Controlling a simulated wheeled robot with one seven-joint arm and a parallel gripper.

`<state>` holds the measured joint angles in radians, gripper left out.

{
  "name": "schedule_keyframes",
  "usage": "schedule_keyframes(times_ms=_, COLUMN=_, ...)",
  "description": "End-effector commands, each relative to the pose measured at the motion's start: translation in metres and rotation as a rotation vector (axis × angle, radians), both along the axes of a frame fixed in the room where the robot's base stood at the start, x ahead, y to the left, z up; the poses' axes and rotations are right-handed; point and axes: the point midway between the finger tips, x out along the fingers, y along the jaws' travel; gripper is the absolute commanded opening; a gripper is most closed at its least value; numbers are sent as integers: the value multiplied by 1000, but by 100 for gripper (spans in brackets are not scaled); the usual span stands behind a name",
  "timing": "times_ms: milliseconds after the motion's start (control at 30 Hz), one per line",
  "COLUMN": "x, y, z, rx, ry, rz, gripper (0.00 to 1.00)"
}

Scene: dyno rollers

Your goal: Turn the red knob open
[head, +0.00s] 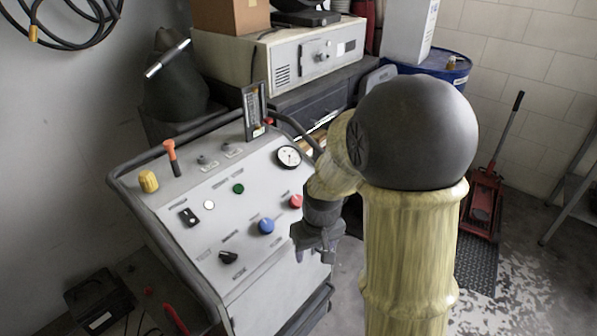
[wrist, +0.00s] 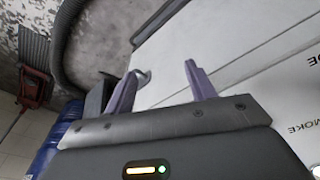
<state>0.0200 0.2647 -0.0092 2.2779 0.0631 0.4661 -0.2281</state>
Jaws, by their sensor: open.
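The red knob (head: 296,201) sits on the right part of the sloped white control panel (head: 215,225) in the head view. My gripper (head: 318,250) hangs in front of the panel's right edge, a little below and right of the red knob. In the wrist view the two purple fingers of my gripper (wrist: 160,90) are apart with nothing between them. Behind them is the white side of the cabinet (wrist: 190,45). The red knob is not visible in the wrist view.
A blue knob (head: 266,226), a black knob (head: 228,257), a green button (head: 238,188) and a gauge (head: 288,157) are on the panel. A grey tube rail (head: 165,262) frames it. A red floor jack (head: 484,200) stands at the right, with open floor between.

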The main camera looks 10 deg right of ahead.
Motion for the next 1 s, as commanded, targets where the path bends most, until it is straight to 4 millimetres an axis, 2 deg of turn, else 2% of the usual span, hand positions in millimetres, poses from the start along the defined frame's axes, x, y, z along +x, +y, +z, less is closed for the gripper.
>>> schedule_keyframes(times_ms=33, x=7, y=-1, z=24, rx=1, ry=9, rz=9, gripper=55)
schedule_keyframes(times_ms=100, x=16, y=-2, z=38, rx=3, ry=20, rz=26, gripper=55)
schedule_keyframes(times_ms=600, x=74, y=-7, z=130, rx=22, ry=87, rz=147, gripper=55)
schedule_keyframes(times_ms=1000, x=114, y=-12, z=194, rx=49, ry=135, rz=249, gripper=55)
